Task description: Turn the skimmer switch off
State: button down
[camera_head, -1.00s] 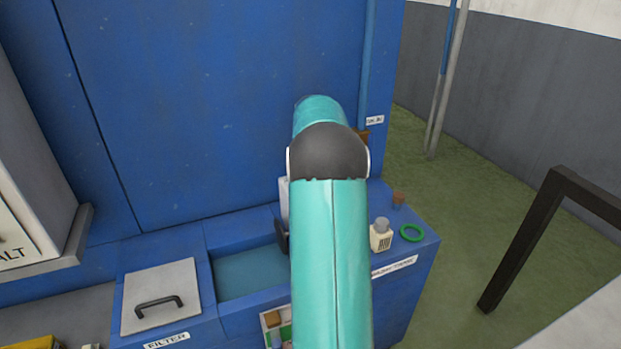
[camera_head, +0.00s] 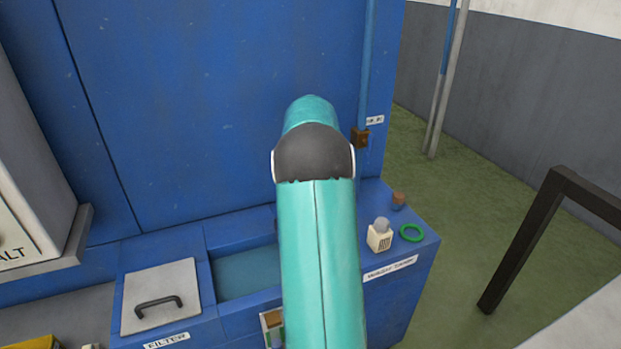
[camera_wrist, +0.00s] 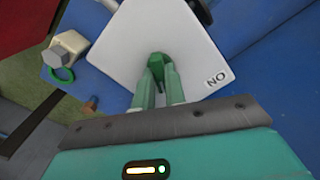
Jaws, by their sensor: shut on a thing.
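In the wrist view, a white switch panel (camera_wrist: 190,45) carries a small green switch lever (camera_wrist: 157,60). A label (camera_wrist: 216,79) that appears to read "ON" upside down is at the panel's lower right corner. My gripper (camera_wrist: 161,78) is at the panel, its two pale green fingers shut on the lever from either side. The fingers cover part of the lever, and I cannot tell its exact setting. In the head view my own teal arm hides the switch, the panel and my gripper.
A blue unit holds an open water basin (camera_head: 245,272) and a filter lid (camera_head: 160,295) with a black handle. A black rail (camera_head: 525,235) stands at right.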

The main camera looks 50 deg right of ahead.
jog(key=c, duration=1.5)
grip_release()
jog(key=shift+o, duration=0.2)
notch_tip(320, 180, up, 14)
